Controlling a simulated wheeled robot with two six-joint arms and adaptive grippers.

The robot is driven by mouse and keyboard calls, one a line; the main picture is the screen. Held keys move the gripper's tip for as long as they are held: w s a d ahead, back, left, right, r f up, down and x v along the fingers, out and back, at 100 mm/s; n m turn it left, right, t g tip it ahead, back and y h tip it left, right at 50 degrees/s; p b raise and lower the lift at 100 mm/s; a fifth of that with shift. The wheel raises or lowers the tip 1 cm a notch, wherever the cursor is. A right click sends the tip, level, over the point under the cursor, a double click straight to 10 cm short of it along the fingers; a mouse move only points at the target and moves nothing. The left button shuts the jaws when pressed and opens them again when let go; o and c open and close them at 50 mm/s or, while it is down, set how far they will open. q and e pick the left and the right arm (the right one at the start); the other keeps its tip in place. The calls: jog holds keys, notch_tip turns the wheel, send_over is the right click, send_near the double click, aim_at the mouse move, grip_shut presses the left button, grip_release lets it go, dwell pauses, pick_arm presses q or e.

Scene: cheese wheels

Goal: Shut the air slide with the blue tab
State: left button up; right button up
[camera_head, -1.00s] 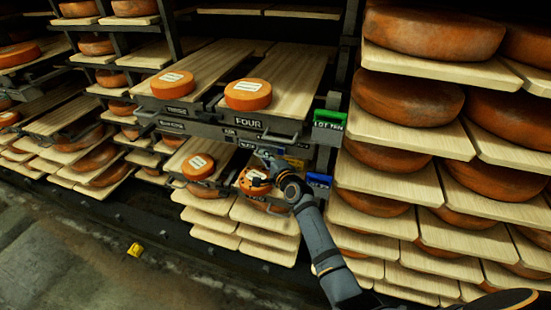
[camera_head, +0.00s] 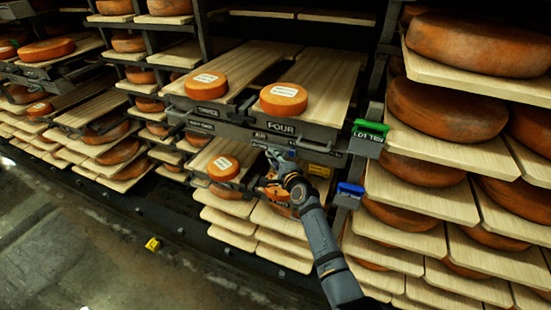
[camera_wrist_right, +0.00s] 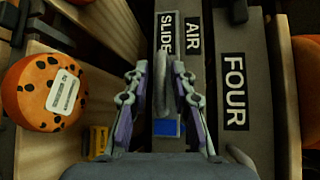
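The dark air slide front (camera_head: 252,134) lies under the boards labelled FOUR and its neighbour. Its AIR SLIDE label (camera_wrist_right: 165,35) shows in the right wrist view, beside the FOUR plate (camera_wrist_right: 233,85). My right gripper (camera_head: 273,154) is at this front, just below the AIR label. In the wrist view its two fingers (camera_wrist_right: 161,72) stand apart on either side of a grey upright piece, with no clear grip on it. A small blue patch, likely the blue tab (camera_wrist_right: 167,128), shows between the fingers, partly hidden. My left gripper is not in view.
A blue tag (camera_head: 350,189) and a green LOT TEN tag (camera_head: 370,132) hang on the right post. Cheese wheels on boards crowd below and right (camera_head: 436,106). Open floor (camera_head: 70,235) lies front left.

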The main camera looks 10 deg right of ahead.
jog(key=shift+o, duration=0.3)
jog(key=shift+a, duration=0.1)
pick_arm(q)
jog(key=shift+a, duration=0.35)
pick_arm(e)
jog(key=shift+s, duration=0.1)
jog(key=v, duration=1.2)
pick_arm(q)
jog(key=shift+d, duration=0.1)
